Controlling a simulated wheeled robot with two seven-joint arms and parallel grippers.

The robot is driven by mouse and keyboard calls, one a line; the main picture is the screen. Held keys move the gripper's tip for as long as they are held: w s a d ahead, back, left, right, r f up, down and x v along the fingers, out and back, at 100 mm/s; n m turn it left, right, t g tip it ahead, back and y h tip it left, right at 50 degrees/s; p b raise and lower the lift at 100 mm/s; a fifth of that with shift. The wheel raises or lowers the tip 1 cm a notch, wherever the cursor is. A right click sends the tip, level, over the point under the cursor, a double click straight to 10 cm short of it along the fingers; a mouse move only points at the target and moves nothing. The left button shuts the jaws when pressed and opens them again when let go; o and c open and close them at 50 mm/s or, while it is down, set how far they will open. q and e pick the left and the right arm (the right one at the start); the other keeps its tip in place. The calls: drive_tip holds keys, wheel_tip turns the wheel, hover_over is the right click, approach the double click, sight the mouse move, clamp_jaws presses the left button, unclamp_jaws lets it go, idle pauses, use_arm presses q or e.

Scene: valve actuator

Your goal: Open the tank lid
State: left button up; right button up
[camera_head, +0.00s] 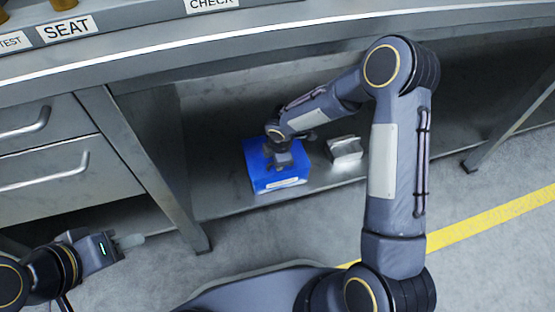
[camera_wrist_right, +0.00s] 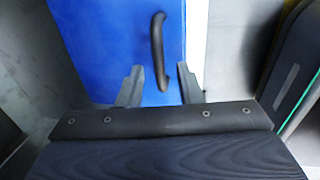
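The tank is a blue box (camera_head: 262,178) on the low shelf under the workbench, with a pale label on its front. Its blue lid fills the middle of the right wrist view (camera_wrist_right: 95,45), with a dark bar handle (camera_wrist_right: 157,50) on it. The lid looks closed. My right gripper (camera_head: 277,160) is over the tank, partly hiding its top. In the wrist view its two fingers (camera_wrist_right: 156,82) are apart, one on each side of the handle's lower end, with gaps visible. My left gripper (camera_head: 130,241) is low at the left, away from the tank; its finger spacing is unclear.
A small metallic box (camera_head: 346,150) stands on the shelf (camera_head: 222,206) just right of the tank. The workbench top (camera_head: 250,40) overhangs the shelf. Drawers with handles (camera_head: 50,170) and a slanted leg (camera_head: 150,170) stand to the left. The floor in front is clear.

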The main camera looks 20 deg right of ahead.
drive_tip(key=shift+c, duration=0.2)
clamp_jaws()
drive_tip(key=shift+r, duration=0.15)
